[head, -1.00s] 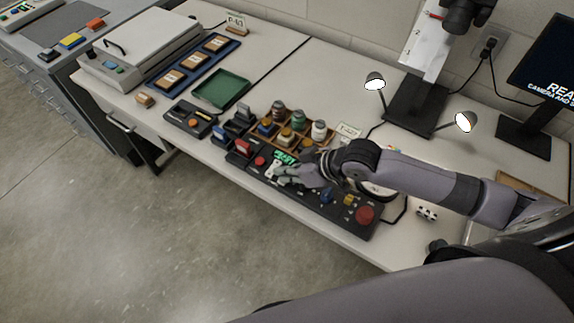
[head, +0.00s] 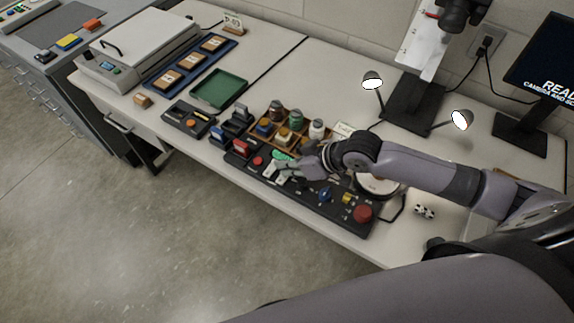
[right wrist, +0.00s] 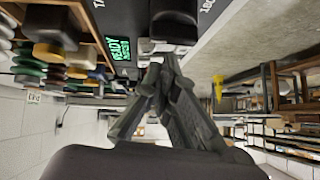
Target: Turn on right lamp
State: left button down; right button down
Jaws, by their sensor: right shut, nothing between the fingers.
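The right lamp (head: 462,120) is a small dark-shaded lamp on an arm right of the black stand, its face bright white. The left lamp (head: 372,81) looks alike, also with a bright white face. The black control panel (head: 312,198) lies along the table's front edge. It carries pale switches (head: 271,170) and a green display (head: 282,155), which also shows in the right wrist view (right wrist: 120,48). My right gripper (head: 286,170) is shut and empty, low over the panel by the display and switches. In the right wrist view its fingertips (right wrist: 156,72) meet below a dark block (right wrist: 174,22); contact is unclear. My left gripper is out of view.
A wooden tray of jars (head: 290,135) stands behind the panel. A green tray (head: 219,89) lies farther left.

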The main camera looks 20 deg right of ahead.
jog(key=r+p, duration=0.4)
jog(key=p, duration=0.1)
jog(key=shift+s+a+r, duration=0.15)
jog(key=shift+a+r, duration=0.05)
jog(key=shift+r, duration=0.15)
jog(key=shift+s+d+r+b, duration=0.2)
jog(key=shift+s+d+b, duration=0.2)
jog(key=shift+s, duration=0.25)
jog(key=s+a+v, duration=0.1)
jog(key=v, duration=0.7)
jog(key=shift+a+r+b, duration=0.15)
jog(key=shift+a+b, duration=0.05)
jog(key=shift+b, duration=0.15)
